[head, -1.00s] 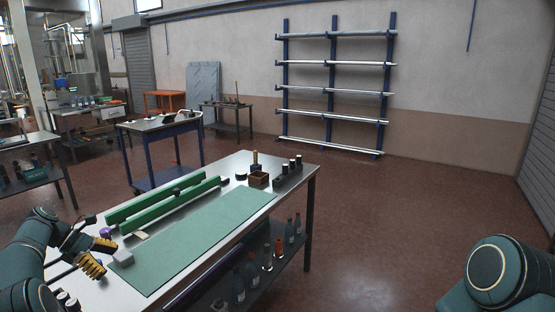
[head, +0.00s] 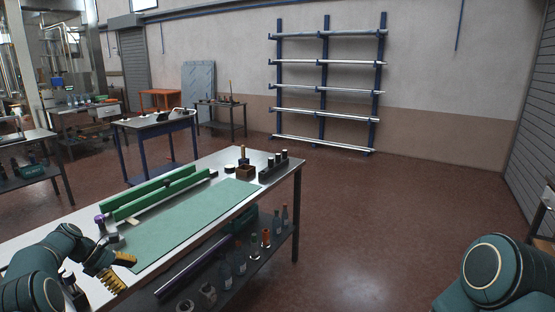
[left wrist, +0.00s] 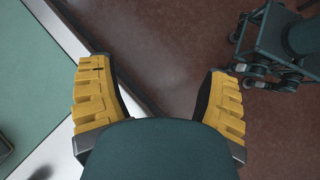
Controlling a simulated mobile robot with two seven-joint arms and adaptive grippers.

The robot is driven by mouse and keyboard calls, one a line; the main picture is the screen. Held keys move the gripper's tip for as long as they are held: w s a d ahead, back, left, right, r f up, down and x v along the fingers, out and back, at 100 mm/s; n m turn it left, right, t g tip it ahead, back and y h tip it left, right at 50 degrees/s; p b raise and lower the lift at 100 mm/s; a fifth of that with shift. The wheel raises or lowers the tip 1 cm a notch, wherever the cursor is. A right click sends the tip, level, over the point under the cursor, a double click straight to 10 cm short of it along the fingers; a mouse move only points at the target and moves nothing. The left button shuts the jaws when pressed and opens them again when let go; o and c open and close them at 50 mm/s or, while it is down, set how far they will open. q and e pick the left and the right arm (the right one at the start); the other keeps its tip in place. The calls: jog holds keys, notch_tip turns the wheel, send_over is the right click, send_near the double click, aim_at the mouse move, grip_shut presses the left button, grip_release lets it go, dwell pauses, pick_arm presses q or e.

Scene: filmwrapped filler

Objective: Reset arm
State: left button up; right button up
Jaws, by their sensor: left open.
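My left gripper (head: 120,270) comes in from the left over the front edge of the workbench (head: 150,262). In the left wrist view my left gripper (left wrist: 160,95) has its two yellow fingers wide apart with nothing between them. The bench edge and the floor lie below it. My right arm shows only as a rounded dark green link at the lower right of the head view, and its gripper is out of view.
The bench carries a green mat (head: 190,218), green rails (head: 155,193), a small wooden box (head: 246,172) and dark cylinders. Bottles (head: 240,258) stand on its lower shelf. A blue-framed cart (head: 155,125) and a wall rack (head: 325,90) are behind. The floor at right is clear.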

pick_arm(q)
jog(key=s+d+f+m+g+y, duration=0.15)
jog(key=s+d+f+m, duration=0.25)
jog(key=d+f, duration=0.55)
jog(key=s+d+f+m+y, duration=0.2)
jog(key=s+d+f+m, duration=0.15)
jog(key=d+f, duration=0.6)
jog(key=s+d+r+m, duration=0.1)
jog(key=s+d+m, duration=1)
jog(key=s+d, duration=0.7)
jog(key=s+t, duration=0.1)
jog(key=s, duration=0.1)
jog(key=shift+s+d+r+y, duration=0.2)
jog(key=shift+s+y, duration=0.15)
jog(key=shift+s, duration=0.05)
